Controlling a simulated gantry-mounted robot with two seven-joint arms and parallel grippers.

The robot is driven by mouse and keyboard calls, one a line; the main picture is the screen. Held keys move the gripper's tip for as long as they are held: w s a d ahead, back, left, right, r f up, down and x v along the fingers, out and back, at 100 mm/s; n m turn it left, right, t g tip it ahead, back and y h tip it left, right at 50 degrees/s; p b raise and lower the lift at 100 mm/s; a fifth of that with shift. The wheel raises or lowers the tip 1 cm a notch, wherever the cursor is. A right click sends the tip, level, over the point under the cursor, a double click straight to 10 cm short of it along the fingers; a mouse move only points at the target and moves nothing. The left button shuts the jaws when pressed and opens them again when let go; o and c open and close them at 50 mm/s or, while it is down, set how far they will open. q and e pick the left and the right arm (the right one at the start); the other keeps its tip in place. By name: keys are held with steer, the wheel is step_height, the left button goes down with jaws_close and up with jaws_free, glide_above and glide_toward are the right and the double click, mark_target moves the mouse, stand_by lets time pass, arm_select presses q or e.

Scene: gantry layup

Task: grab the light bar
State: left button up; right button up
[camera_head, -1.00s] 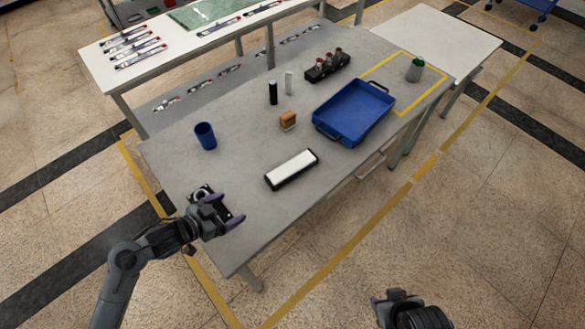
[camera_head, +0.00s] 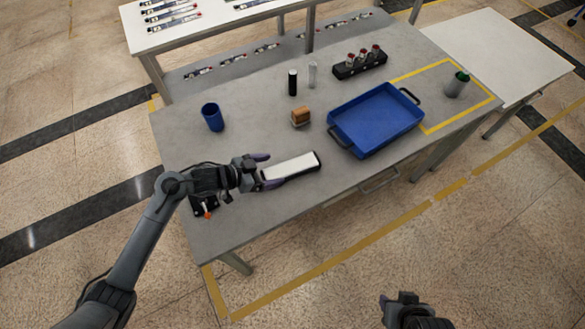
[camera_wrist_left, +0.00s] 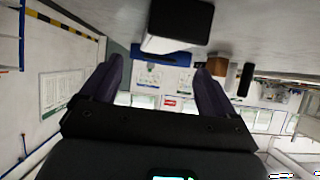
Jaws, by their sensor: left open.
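The light bar (camera_head: 293,166), a white strip in a black frame, lies on the grey table near its front edge. In the left wrist view its black end and white face (camera_wrist_left: 178,27) show at the top, beyond the fingers. My left gripper (camera_head: 263,171) is open at the left end of the bar, its purple fingers pointing toward it. The open fingers (camera_wrist_left: 161,85) also show in the left wrist view, with nothing between them. Whether they touch the bar I cannot tell. My right gripper (camera_head: 404,301) is at the bottom, off the table; its jaws are unclear.
A blue tray (camera_head: 346,141) stands right of the bar. A brown block (camera_head: 301,115), a black cylinder (camera_head: 292,82) and a blue cup (camera_head: 212,117) stand behind. A small dark item (camera_head: 204,207) lies below my left wrist. The front left table surface is otherwise clear.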

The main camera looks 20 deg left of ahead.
mark_target(292, 166)
arm_select(q)
steer(key=shift+x, duration=1)
steer(key=shift+b+x, duration=0.8)
steer(key=shift+x, duration=1.7)
steer(key=shift+c, duration=0.2)
steer(key=c, duration=1.2)
steer(key=shift+r, duration=0.15)
